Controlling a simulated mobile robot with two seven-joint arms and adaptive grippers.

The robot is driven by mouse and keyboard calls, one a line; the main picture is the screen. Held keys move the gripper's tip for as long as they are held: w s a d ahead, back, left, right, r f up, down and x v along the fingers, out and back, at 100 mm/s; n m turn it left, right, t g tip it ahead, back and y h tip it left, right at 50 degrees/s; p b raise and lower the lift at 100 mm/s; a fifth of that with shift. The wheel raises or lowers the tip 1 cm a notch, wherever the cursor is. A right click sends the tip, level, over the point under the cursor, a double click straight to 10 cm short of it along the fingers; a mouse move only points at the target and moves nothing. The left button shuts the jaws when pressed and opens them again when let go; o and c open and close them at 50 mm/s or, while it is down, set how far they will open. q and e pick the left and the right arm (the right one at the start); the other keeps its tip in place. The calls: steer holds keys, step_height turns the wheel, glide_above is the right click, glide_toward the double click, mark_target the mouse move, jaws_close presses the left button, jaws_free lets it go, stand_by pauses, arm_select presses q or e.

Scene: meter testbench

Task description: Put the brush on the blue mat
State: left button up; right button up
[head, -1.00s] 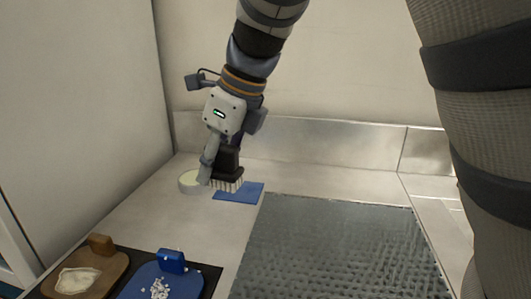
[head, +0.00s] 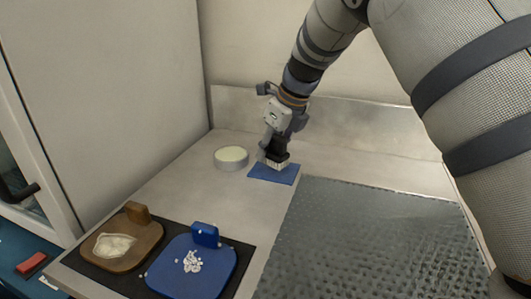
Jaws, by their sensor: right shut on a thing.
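The blue mat (head: 262,174) lies flat on the pale bench towards the back, in the head view. The brush (head: 278,159) has a dark body and pale bristles pointing down. My right gripper (head: 273,155) is shut on the brush and holds it over the mat. The bristles are at or just above the mat's surface; I cannot tell whether they touch. The gripper and brush hide part of the mat. My left gripper is not in view.
A round, pale-topped tin (head: 231,158) stands just left of the mat. A brown scoop (head: 150,238) and a blue scoop (head: 215,258), each with pale material, sit on a dark mat (head: 240,246) in front. A large textured grey plate (head: 370,240) lies front right. Bare bench lies between.

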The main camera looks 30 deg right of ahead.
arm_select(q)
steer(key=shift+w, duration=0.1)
arm_select(e)
steer(key=shift+f, duration=0.7)
steer(key=shift+f, duration=0.2)
steer(key=o, duration=1.1)
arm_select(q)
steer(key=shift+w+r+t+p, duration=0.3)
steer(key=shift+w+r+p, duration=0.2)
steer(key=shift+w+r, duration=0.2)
arm_select(e)
steer(key=v, duration=1.2)
steer(key=shift+r, duration=0.2)
